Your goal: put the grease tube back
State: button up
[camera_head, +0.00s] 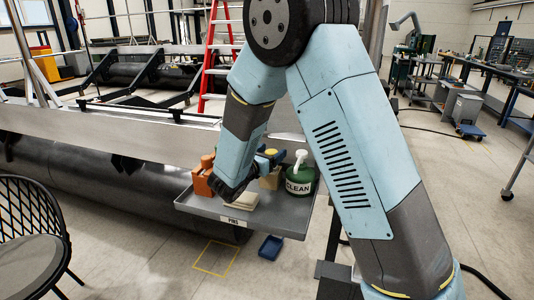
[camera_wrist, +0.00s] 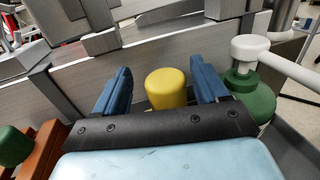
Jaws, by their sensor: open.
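A yellow round-topped object (camera_wrist: 167,88) stands upright between the two blue fingers of my gripper (camera_wrist: 163,82) in the wrist view. The fingers are open, with a gap on each side of it. Its lower part is hidden behind my gripper, and I cannot tell for sure whether it is the grease tube. In the head view my gripper (camera_head: 268,160) is low over the grey tray (camera_head: 260,226) labelled PINS, beside a tan object (camera_head: 271,180) with a yellow top.
A green CLEAN pump bottle (camera_head: 300,182) stands right of my gripper. An orange-brown block (camera_head: 203,178) stands left, and a pale folded pad (camera_head: 237,202) lies in front. A blue bin (camera_head: 270,247) and a yellow floor outline (camera_head: 214,258) are below. A long dark float (camera_head: 110,180) lies behind.

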jog(key=v, duration=1.1)
jog(key=shift+s+a+r, duration=0.1)
jog(key=shift+s+a, duration=0.1)
jog(key=shift+s, duration=0.1)
